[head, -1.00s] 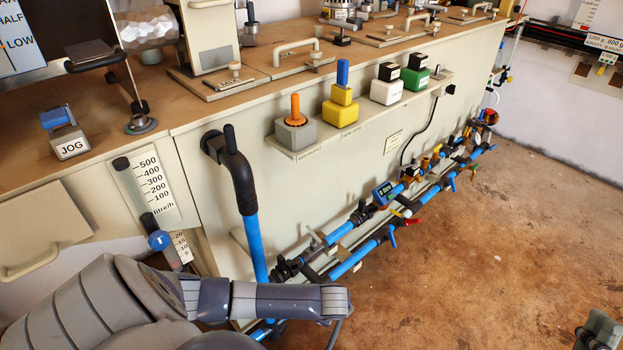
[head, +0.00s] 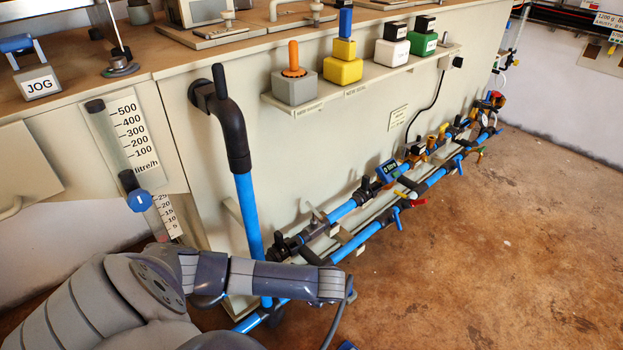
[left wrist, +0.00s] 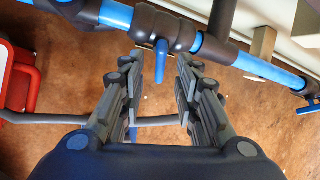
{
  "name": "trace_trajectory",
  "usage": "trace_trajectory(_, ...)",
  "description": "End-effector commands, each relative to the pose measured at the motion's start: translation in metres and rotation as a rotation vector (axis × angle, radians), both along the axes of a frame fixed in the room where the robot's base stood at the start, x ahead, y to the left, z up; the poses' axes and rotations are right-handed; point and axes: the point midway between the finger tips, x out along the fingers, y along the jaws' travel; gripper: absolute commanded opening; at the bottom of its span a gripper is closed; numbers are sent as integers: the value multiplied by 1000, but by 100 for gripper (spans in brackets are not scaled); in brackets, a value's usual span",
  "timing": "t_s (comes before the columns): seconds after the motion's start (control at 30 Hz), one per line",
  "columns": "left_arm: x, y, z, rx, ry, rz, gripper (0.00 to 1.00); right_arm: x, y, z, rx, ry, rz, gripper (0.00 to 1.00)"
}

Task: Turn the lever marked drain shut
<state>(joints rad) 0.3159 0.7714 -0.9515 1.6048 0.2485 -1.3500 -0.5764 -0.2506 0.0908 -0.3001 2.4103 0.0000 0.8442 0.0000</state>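In the left wrist view, a blue lever (left wrist: 161,60) sticks out from a dark valve body (left wrist: 165,27) on a blue pipe. My left gripper (left wrist: 160,72) is open, with one finger on each side of the lever and its tip between them. The fingers look apart from the lever. No drain mark is readable, so I cannot tell whether this is the drain lever. In the head view, my left arm reaches over the low pipework, and its gripper is hidden. Other blue levers (head: 397,219) sit further along the pipes. My right gripper is out of view.
Blue pipes (head: 358,240) with dark fittings run low along the cream cabinet (head: 300,165). A thick upright pipe (head: 249,215) stands close to my left arm. A red object (left wrist: 20,88) lies at the left of the wrist view. The brown floor (head: 500,260) is clear at right.

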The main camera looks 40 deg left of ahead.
Motion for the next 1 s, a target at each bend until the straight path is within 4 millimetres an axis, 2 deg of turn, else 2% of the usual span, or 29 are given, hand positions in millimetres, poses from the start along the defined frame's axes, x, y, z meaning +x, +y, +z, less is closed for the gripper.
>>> trace_trajectory(0.03,2,3,-10,1,-1,1,30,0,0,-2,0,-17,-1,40)
trace_trajectory(0.2,6,10,-22,0,0,1,30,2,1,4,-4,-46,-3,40)
trace_trajectory(0.67,7,13,-27,0,0,0,30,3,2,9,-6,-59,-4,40)
trace_trajectory(0.8,7,13,-27,0,0,0,0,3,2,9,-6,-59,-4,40)
trace_trajectory(1.0,7,13,-27,0,0,0,0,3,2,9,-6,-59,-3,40)
